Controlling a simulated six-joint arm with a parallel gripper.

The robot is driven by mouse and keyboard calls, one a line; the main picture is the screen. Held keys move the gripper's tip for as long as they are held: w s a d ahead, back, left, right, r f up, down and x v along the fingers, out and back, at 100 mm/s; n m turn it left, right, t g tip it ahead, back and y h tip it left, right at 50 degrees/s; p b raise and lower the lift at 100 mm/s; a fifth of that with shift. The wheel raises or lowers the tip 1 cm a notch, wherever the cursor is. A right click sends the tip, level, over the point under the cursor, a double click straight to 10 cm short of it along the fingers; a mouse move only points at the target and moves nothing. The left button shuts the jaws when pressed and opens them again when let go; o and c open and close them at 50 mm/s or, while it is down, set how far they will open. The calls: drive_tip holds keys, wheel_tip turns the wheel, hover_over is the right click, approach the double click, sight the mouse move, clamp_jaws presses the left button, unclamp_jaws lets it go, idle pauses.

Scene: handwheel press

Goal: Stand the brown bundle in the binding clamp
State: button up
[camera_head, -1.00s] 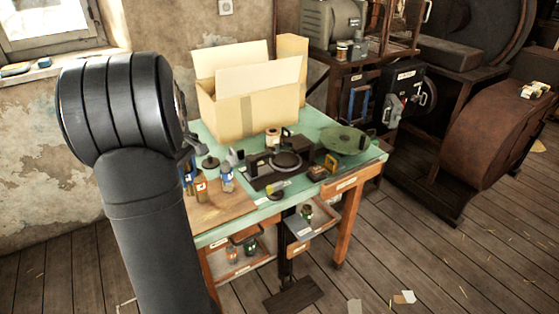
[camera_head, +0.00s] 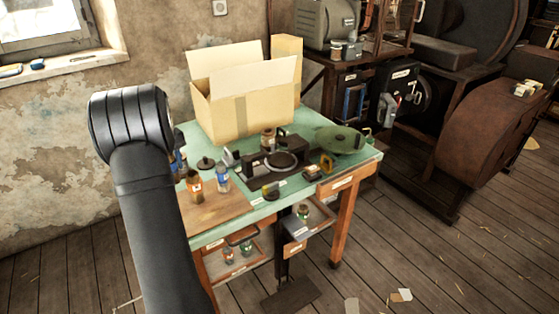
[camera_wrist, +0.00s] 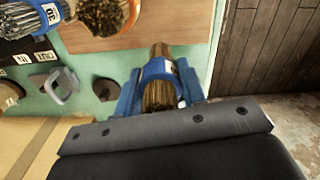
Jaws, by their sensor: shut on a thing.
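My gripper (camera_wrist: 158,92) has blue fingers and is shut on a bundle of brown stalks with a blue band and a white label (camera_wrist: 158,70). In the head view my arm mostly hides the gripper. A bundle with an orange-brown band (camera_head: 195,182) stands on the wooden board; its top shows in the wrist view (camera_wrist: 100,12). Another blue-banded bundle (camera_head: 223,178) stands beside it and also shows in the wrist view (camera_wrist: 35,18). A black fixture with a round plate (camera_head: 282,160) is mid-table; I cannot tell whether it is the binding clamp.
The green table (camera_head: 258,208) carries a cardboard box (camera_head: 240,115) at the back, a dark round disc (camera_head: 205,163), a grey bracket (camera_head: 229,157) and a green round plate (camera_head: 340,138). The front of the wooden board (camera_head: 208,212) is clear.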

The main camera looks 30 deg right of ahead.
drive_tip(key=s+d+r+n, duration=0.2)
drive_tip(key=d+n, duration=0.5)
drive_tip(key=d, duration=1.2)
drive_tip(key=s+d+r+n, duration=0.25)
drive_tip(key=d+n, duration=0.45)
drive_tip(key=d, duration=1.1)
drive_tip(key=shift+f, duration=3.75)
drive_tip(key=shift+f, duration=0.1)
drive_tip(key=o, duration=1)
drive_tip(key=shift+r, duration=3.85)
